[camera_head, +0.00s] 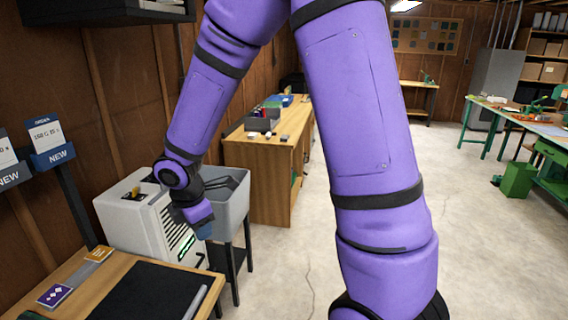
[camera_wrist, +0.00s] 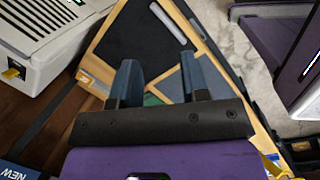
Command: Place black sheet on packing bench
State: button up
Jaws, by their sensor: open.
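A black sheet (camera_head: 150,290) lies flat on the wooden bench (camera_head: 75,268) at the lower left of the head view. The sheet also shows in the wrist view (camera_wrist: 140,38), beyond my fingers and partly cut off by the frame. My gripper (camera_head: 205,230) points down above the far side of this bench, near the white machine. In the wrist view my gripper (camera_wrist: 158,60) has its two blue-grey fingers apart with nothing between them. I cannot tell which bench is the packing bench.
A white machine (camera_head: 150,225) and a grey tub (camera_head: 230,205) on a stand are beyond the bench. A grey rod (camera_head: 195,303) lies by the sheet. Another wooden bench (camera_head: 285,165) stands farther back.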

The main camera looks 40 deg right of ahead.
jog(key=s+d+r+m+t, duration=0.1)
jog(key=s+d+r+m, duration=0.2)
jog(key=s+r+m, duration=0.3)
jog(key=s+d+r+m+t, duration=0.1)
jog(key=s+d+r+m, duration=0.15)
jog(key=r, duration=0.65)
jog(key=s+r+m+y, duration=0.1)
jog(key=s+r+m, duration=0.2)
jog(key=s+m, duration=0.2)
jog(key=s+d+r+m+t, duration=0.1)
jog(key=s+r+m, duration=0.3)
jog(key=s, duration=0.5)
jog(key=shift+s+d+m+t+y, duration=0.15)
jog(key=shift+s+m+t+y, duration=0.15)
jog(key=shift+m+y, duration=0.1)
